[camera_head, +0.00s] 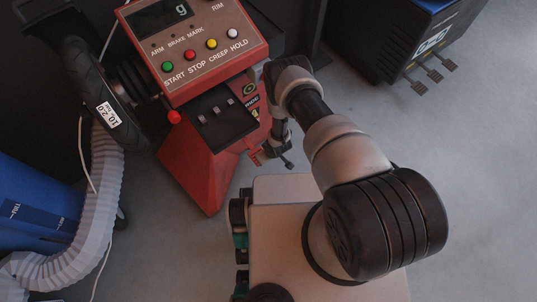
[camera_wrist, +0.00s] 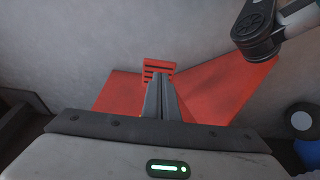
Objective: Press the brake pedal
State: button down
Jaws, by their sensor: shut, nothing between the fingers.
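The red wheel balancer (camera_head: 205,150) stands left of my arm, with a control panel on top. A small red slotted pedal (camera_head: 256,157) sticks out low on its right side, apparently the brake pedal. In the wrist view the slotted red pedal (camera_wrist: 160,64) is straight ahead, beyond the closed fingertips of my gripper (camera_wrist: 161,76). The fingers overlap its lower part in the picture; I cannot tell whether they touch it. In the head view my gripper (camera_head: 286,162) points down just right of the pedal, partly hidden by the wrist. It is empty.
A tyre (camera_head: 95,82) is mounted on the balancer's left side. A grey hose (camera_head: 105,180) and a blue drum (camera_head: 35,210) stand at the left. A dark blue machine with several pedals (camera_head: 433,73) is at the upper right. Grey floor (camera_head: 450,150) is clear at the right.

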jog(key=shift+v, duration=1.2)
jog(key=shift+s+d, duration=0.15)
dwell(0.3)
